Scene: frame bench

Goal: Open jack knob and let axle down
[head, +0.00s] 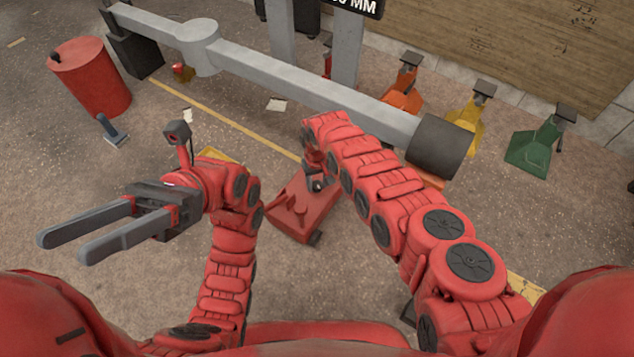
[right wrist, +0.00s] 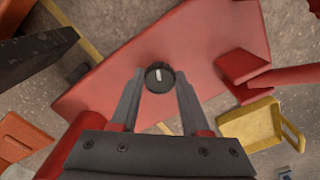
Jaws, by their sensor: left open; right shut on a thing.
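The red floor jack (head: 300,210) lies on the floor under the middle of the axle, partly covered by my right arm. Its small round black knob (right wrist: 160,77) with a white mark shows in the right wrist view. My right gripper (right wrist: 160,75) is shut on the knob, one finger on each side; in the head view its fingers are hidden. The grey axle (head: 285,82) runs across the top, with a dark drum (head: 440,147) at its right end. Where the jack meets the axle is hidden. My left gripper (head: 62,249) is open and empty, left of the jack.
Orange (head: 403,92), yellow (head: 468,113) and green (head: 540,142) stands are at the back right. A red drum (head: 90,77) stands at upper left. A yellow holder (right wrist: 250,125) lies beside the jack. Floor at left front is clear.

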